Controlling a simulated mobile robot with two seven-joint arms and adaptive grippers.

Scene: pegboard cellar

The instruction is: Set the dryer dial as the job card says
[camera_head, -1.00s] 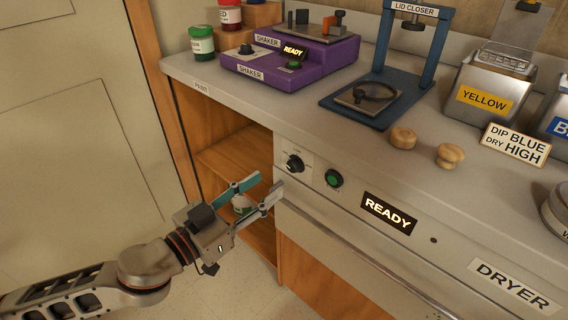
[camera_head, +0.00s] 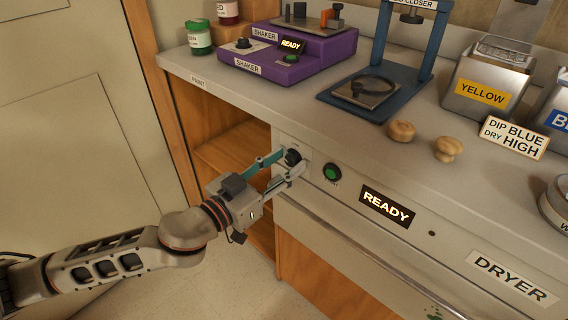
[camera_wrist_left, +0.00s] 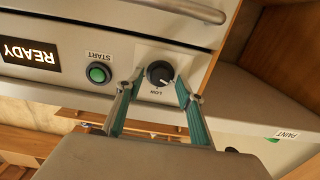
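The dryer dial (camera_head: 292,156) is a black knob on the dryer's front panel. The job card (camera_head: 514,139) reads DIP BLUE, DRY HIGH and stands on the counter. My right gripper is not in view.
A green START button (camera_head: 332,172) and a lit READY display (camera_head: 387,208) are right of the dial. The dryer handle (camera_wrist_left: 175,8) runs along the front. An open wooden shelf (camera_head: 225,150) lies left. The purple shaker (camera_head: 290,67) and blue lid closer (camera_head: 345,105) stand on the counter.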

